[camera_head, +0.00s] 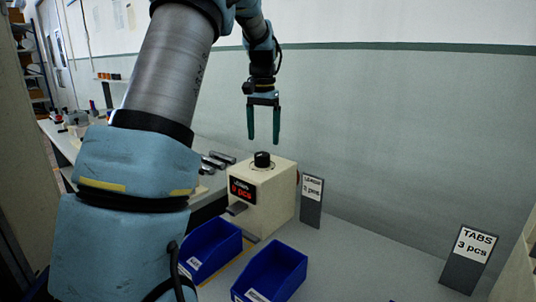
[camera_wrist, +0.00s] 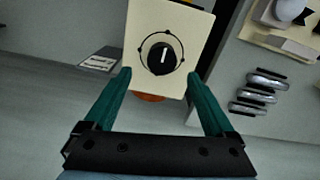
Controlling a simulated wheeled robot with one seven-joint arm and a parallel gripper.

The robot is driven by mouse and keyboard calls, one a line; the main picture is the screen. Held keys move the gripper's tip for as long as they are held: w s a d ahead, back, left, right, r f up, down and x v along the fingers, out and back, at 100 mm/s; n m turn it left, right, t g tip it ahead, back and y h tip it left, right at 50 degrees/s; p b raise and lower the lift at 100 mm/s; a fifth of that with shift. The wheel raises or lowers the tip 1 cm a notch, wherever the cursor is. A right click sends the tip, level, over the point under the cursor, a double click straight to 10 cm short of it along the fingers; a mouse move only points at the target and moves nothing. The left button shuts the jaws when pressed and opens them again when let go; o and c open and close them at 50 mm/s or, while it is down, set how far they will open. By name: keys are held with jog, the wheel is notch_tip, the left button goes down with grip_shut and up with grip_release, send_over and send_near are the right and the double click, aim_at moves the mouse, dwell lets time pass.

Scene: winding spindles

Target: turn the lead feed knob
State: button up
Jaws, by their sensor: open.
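The lead feed knob (camera_head: 262,159) is a black round knob on top of a cream box-shaped feeder (camera_head: 275,203). The feeder has a dark front display with red lettering that reads "pcs". In the wrist view the knob (camera_wrist: 162,58) shows a white pointer line, with a thin ring and small dots around it on the cream top (camera_wrist: 188,25). My gripper (camera_head: 264,142) is open and empty, pointing down above the knob and apart from it. In the wrist view my gripper's green fingers (camera_wrist: 162,82) stand apart on either side, below the knob in the picture.
Two blue bins (camera_head: 240,238) (camera_head: 305,262) stand in front of the feeder. A grey sign (camera_head: 311,207) stands close at its right, and a "TABS 3 pcs" sign (camera_head: 468,258) farther right. Metal cylinders (camera_head: 213,160) lie behind left. The table between the signs is clear.

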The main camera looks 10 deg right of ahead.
aim_at(262, 154)
notch_tip(262, 154, down, 7)
jog(key=shift+a+f+p, duration=0.1)
jog(key=shift+a+p, duration=0.05)
jog(key=shift+p, duration=0.45)
jog(key=shift+c, duration=0.3)
jog(key=c, duration=1.3)
jog(key=shift+m, duration=0.3)
